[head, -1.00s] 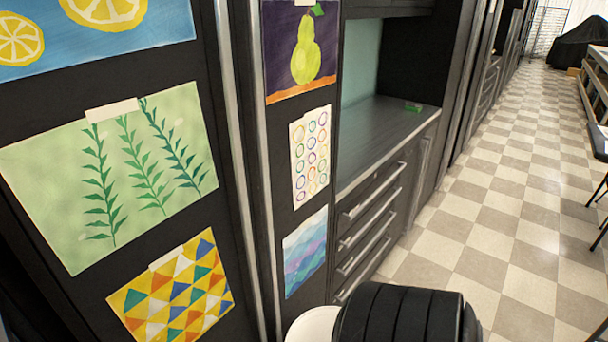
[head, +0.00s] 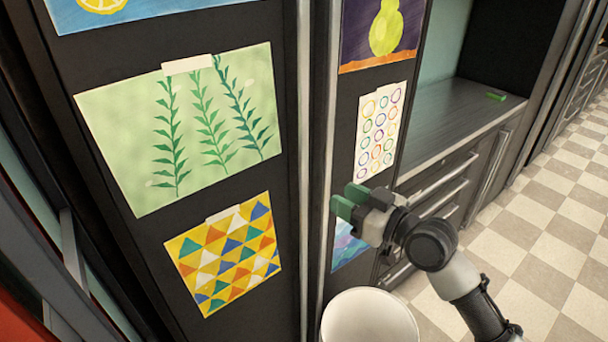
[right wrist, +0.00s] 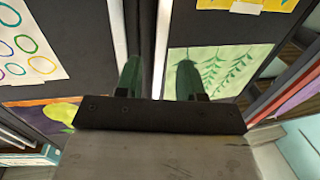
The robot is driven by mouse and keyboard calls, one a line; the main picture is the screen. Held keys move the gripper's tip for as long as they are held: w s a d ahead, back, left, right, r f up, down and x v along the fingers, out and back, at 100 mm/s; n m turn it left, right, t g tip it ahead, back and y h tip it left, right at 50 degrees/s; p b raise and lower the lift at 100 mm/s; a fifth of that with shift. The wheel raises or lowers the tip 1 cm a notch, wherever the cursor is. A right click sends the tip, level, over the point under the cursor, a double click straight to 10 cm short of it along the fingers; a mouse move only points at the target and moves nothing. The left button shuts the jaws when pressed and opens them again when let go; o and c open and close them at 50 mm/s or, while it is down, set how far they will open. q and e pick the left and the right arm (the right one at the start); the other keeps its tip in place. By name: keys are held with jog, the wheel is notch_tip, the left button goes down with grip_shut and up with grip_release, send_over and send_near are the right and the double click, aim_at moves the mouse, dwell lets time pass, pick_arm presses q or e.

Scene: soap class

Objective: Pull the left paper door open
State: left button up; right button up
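The left paper door (head: 225,185) is dark and carries lemon, leafy-stem and triangle-pattern papers. It looks shut. Its long metal upright handle (head: 304,130) runs along its right edge, beside the right door's similar handle (head: 332,120). My right gripper (head: 349,201), with green fingers, is in front of the right door, a little right of both handles in the head view. In the right wrist view the scene is upside down; the fingers (right wrist: 158,80) are spread, with the left door's handle (right wrist: 163,40) lined up between them, apparently not gripped. My left gripper is not in view.
The right door (head: 345,90) bears pear, ring and wave papers. Beyond it are a counter (head: 455,125) with a small green item (head: 496,96) and drawers with bar handles (head: 440,190). Checkered floor (head: 545,215) lies clear at the right.

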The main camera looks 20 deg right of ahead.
aim_at(303, 175)
jog(key=shift+r+p+x, duration=0.2)
jog(key=shift+p+x, duration=0.65)
jog(key=shift+x, duration=1.85)
jog(key=shift+r+p+x, duration=0.2)
jog(key=shift+p+x, duration=0.65)
jog(key=shift+x, duration=1.85)
jog(key=shift+a, duration=0.1)
grip_shut()
